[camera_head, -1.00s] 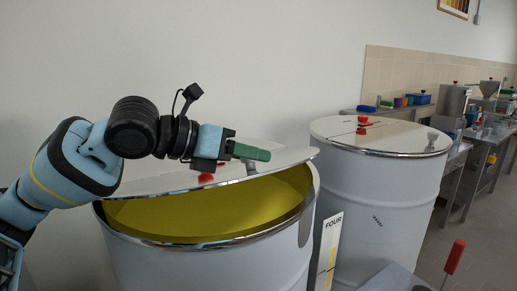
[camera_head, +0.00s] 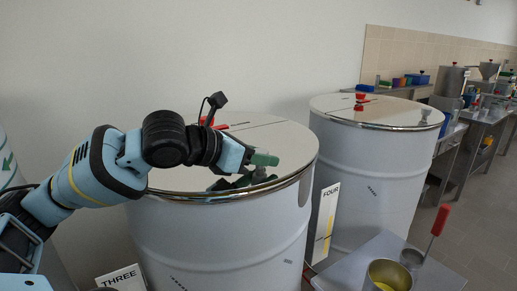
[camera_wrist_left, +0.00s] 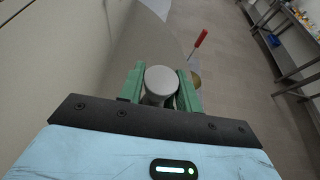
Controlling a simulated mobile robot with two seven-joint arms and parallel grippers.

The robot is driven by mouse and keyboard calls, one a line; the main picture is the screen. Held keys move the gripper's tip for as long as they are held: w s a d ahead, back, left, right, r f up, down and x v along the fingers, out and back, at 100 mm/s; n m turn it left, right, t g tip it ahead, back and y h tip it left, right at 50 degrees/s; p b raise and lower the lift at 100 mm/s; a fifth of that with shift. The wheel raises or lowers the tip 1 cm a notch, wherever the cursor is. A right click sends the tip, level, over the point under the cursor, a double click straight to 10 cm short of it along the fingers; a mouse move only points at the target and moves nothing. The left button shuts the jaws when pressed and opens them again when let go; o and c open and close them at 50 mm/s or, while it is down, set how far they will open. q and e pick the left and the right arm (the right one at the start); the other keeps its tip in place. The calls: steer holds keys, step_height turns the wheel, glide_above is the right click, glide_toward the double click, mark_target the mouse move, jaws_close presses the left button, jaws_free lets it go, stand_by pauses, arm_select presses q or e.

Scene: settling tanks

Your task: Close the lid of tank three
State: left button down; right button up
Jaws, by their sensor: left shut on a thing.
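Tank three (camera_head: 225,240) is a white drum in the middle of the head view, with its THREE sign (camera_head: 121,278) at lower left. Its shiny lid (camera_head: 275,135) lies level on the rim, with no visible gap along the front; my arm covers part of the left side. My left gripper (camera_head: 264,160) is at the lid's front right, its green fingers shut on a grey round knob. In the left wrist view the knob (camera_wrist_left: 161,79) sits between both fingers. My right gripper is not in view.
Tank four (camera_head: 370,170), lidded, stands close on the right with its FOUR sign (camera_head: 326,215) between. A metal table (camera_head: 340,272) at lower right holds a yellow-filled pot (camera_head: 389,279) and a red-handled tool (camera_head: 440,220). Another tank (camera_head: 8,165) shows at the left edge.

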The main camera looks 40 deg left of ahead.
arm_select(q)
steer(key=shift+f, duration=0.4)
steer(key=shift+d+f, duration=0.1)
steer(key=shift+f, duration=0.1)
steer(key=c, duration=1)
jaws_free()
steer(key=shift+r, duration=0.1)
steer(key=shift+r, duration=0.1)
